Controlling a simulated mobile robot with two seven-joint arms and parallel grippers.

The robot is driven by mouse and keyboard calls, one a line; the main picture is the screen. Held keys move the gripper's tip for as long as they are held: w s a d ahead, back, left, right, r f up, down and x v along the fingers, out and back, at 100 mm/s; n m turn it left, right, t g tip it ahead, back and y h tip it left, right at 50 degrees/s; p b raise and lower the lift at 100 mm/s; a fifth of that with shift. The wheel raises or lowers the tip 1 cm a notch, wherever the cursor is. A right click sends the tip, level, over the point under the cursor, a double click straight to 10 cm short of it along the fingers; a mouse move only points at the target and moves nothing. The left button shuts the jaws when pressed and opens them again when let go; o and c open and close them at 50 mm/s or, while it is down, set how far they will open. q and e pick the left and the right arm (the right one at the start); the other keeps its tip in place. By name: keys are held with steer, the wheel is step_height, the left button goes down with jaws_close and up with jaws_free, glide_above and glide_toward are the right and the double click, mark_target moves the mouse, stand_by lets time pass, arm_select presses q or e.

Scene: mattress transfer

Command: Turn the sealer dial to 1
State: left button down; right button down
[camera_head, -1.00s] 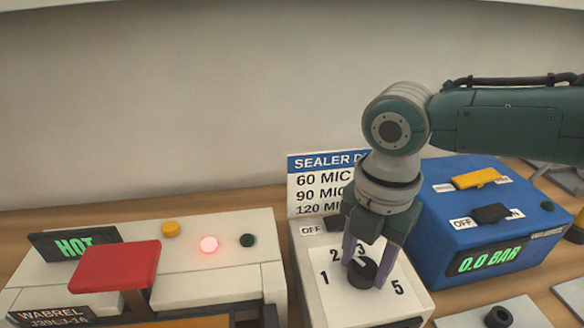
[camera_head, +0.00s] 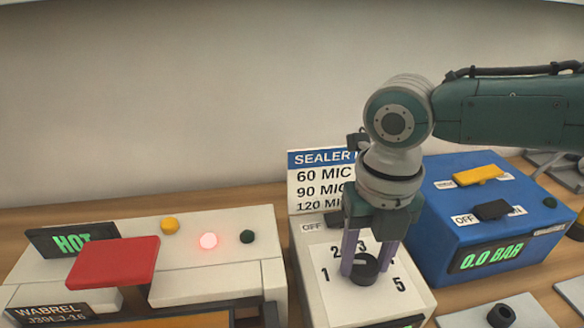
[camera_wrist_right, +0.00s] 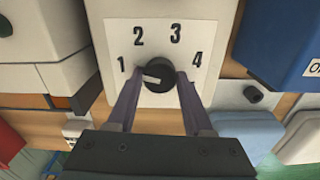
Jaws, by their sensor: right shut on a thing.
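The sealer dial is a round black knob (camera_head: 366,268) on a white numbered plate (camera_head: 325,255) atop the white sealer box. It also shows in the right wrist view (camera_wrist_right: 160,68), with its pale pointer mark turned left, close to the 1. My right gripper (camera_head: 366,262) points down with its purple fingers on either side of the knob, shut on it. Its fingers also show in the right wrist view (camera_wrist_right: 159,77). In the head view the fingers hide part of the numbers. My left gripper is not in view.
A blue box (camera_head: 430,240) reading 0.0 BAR stands right of the sealer box. A white machine (camera_head: 200,260) with a red handle (camera_head: 115,262), a HOT display and a lit red lamp stands left. A sealer sign (camera_head: 318,190) stands behind, partly hidden by my arm.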

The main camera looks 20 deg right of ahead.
mark_target(365, 263)
steer(key=shift+a+r+n, duration=0.1)
steer(key=shift+n, duration=0.5)
steer(key=shift+c, duration=1.5)
jaws_free()
step_height(365, 263, up, 10)
steer(key=shift+p, duration=0.4)
